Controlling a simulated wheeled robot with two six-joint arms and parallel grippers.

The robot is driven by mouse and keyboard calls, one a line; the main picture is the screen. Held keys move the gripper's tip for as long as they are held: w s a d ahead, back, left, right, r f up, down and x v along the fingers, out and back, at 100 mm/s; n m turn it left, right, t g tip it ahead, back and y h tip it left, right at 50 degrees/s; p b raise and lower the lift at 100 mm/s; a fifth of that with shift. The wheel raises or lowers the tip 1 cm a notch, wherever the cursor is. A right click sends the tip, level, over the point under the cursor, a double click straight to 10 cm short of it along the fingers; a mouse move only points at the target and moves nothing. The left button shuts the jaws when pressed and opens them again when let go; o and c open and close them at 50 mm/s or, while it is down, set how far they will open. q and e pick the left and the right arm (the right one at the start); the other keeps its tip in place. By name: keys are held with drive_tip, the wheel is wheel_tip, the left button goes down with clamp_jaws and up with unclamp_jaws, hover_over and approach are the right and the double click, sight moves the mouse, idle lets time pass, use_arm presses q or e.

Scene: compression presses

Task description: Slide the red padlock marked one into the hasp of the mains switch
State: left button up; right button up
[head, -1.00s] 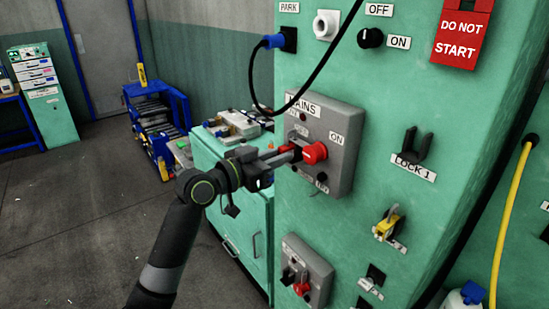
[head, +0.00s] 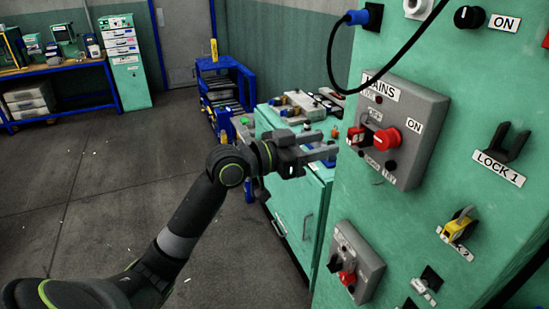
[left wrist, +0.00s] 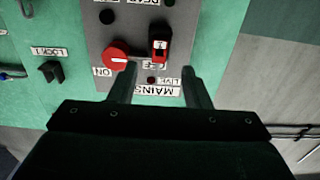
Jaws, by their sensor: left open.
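The mains switch is a grey box (head: 415,100) on the green cabinet, with a round red knob (head: 388,139). The red padlock (head: 355,135) sits at the hasp beside the knob. In the left wrist view the padlock (left wrist: 158,46) shows a dark upper part and a pale mark on its red body. Whether its shackle passes fully through the hasp I cannot tell. My left gripper (head: 326,150) is open and empty, a little left of the box and apart from the padlock. In the left wrist view its fingertips (left wrist: 159,70) point towards the padlock. My right gripper is out of view.
The LOCK 1 hook (head: 508,150) is empty. A yellow padlock (head: 458,226) hangs below it. A second grey switch box (head: 355,260) is lower down. A blue-plugged black cable (head: 333,75) loops above the mains box. A low green cabinet (head: 300,200) stands behind my gripper.

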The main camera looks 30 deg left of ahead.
use_arm(q)
drive_tip(key=b+v, duration=0.1)
drive_tip(key=v, duration=0.9)
drive_tip(key=shift+s, duration=0.2)
drive_tip(key=shift+a, duration=0.15)
idle(0.3)
